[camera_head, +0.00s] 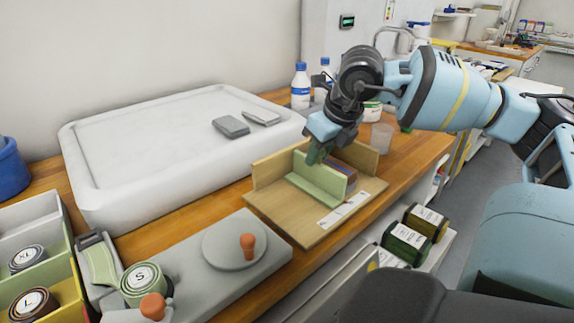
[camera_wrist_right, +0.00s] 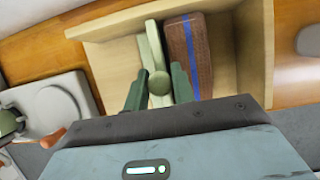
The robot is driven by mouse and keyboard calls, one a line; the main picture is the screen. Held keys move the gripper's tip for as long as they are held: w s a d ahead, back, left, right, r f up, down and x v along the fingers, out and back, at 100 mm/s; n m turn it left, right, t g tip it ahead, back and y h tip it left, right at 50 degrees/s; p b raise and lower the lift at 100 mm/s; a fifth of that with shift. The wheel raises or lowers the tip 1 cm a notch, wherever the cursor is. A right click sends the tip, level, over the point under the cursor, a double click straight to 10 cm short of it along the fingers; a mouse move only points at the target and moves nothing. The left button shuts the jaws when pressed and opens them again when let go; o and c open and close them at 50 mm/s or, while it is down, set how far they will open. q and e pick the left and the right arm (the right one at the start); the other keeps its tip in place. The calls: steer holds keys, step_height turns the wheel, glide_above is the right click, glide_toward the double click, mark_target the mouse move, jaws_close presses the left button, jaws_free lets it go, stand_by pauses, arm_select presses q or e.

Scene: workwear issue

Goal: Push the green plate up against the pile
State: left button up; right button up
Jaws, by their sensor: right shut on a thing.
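The green plate (camera_head: 322,178) stands upright in a light wooden tray with raised walls (camera_head: 268,170). It also shows in the wrist view (camera_wrist_right: 155,42), with a round green knob (camera_wrist_right: 158,82) on its near side. My right gripper (camera_head: 317,154) reaches down from above, and its two dark green fingers (camera_wrist_right: 158,90) are shut on the knob. The pile (camera_head: 347,174) of brown folded cloth with a blue stripe lies just right of the plate, also in the wrist view (camera_wrist_right: 189,55). Plate and pile are very close; I cannot tell if they touch. My left gripper is out of view.
A large white tray (camera_head: 150,140) with grey pieces fills the back left. A grey board (camera_head: 200,270) with a round disc and orange knob lies in front. Rolls in bins (camera_head: 30,262) are at the left. Bottles (camera_head: 300,86) and a clear cup (camera_head: 381,137) stand behind.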

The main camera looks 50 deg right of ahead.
steer(key=shift+s+d+r+p, duration=0.15)
steer(key=shift+d+p, duration=0.45)
steer(key=shift+d, duration=0.9)
steer(key=shift+s+d+f+p, duration=0.15)
steer(key=shift+d+p, duration=0.45)
steer(key=shift+d, duration=0.85)
steer(key=o, duration=0.6)
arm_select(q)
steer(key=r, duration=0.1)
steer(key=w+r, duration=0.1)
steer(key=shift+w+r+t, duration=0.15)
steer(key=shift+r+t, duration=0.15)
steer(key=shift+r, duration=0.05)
arm_select(e)
steer(key=shift+r, duration=0.1)
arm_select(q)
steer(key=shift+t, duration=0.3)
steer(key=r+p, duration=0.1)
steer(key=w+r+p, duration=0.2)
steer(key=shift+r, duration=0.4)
arm_select(e)
step_height(320, 180, up, 8)
steer(key=shift+f, duration=0.1)
steer(key=shift+a, duration=0.1)
